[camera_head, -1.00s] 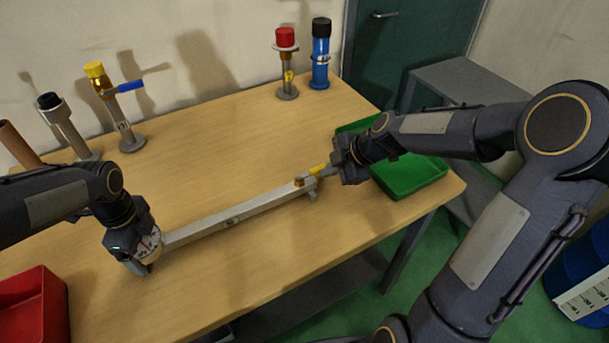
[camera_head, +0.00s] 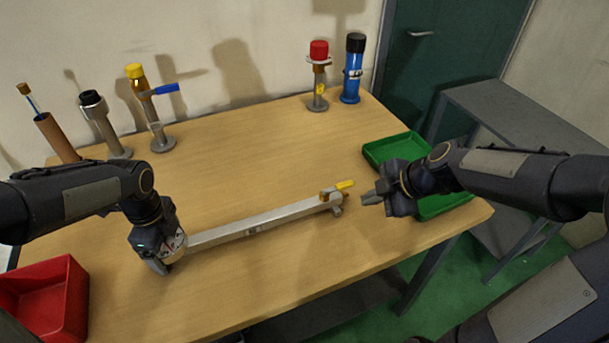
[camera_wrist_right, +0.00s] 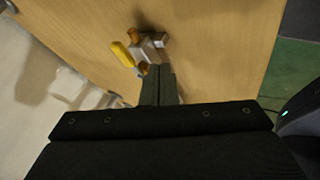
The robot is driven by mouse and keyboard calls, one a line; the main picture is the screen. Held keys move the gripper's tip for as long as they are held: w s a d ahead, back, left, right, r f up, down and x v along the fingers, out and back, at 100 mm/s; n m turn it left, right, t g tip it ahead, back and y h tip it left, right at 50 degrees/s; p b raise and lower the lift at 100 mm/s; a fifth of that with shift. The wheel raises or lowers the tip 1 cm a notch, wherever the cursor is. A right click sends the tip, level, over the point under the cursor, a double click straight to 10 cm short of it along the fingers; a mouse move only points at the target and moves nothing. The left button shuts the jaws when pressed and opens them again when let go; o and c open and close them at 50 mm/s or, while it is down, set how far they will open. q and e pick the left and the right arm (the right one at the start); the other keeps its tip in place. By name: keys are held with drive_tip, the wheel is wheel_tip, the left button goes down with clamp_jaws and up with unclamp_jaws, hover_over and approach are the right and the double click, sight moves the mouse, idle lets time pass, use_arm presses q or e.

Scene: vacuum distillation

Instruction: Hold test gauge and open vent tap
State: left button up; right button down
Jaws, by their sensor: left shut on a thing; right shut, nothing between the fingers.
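The test gauge (camera_head: 176,246) has a round white dial at the left end of a long grey bar (camera_head: 262,220) on the wooden table. My left gripper (camera_head: 160,264) is shut on the gauge. The vent tap (camera_head: 343,186) has a yellow lever and sits at the bar's right end; its lever (camera_wrist_right: 123,54) also shows in the right wrist view. My right gripper (camera_head: 368,199) is shut and empty, just right of the tap and apart from it in the head view. In the right wrist view its closed fingers (camera_wrist_right: 159,75) point toward the tap.
A green tray (camera_head: 385,152) lies behind my right gripper, and a red bin (camera_head: 70,310) is at the front left. Several upright fittings, including one with a blue lever (camera_head: 166,89), stand along the back.

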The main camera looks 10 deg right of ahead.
use_arm(q)
drive_tip(key=o, duration=1.3)
drive_tip(key=shift+o, duration=0.2)
use_arm(e)
drive_tip(key=v, duration=0.7)
drive_tip(key=shift+d, duration=0.2)
drive_tip(key=shift+w, duration=0.15)
use_arm(q)
wheel_tip(320, 180, up, 12)
drive_tip(key=shift+r, duration=0.1)
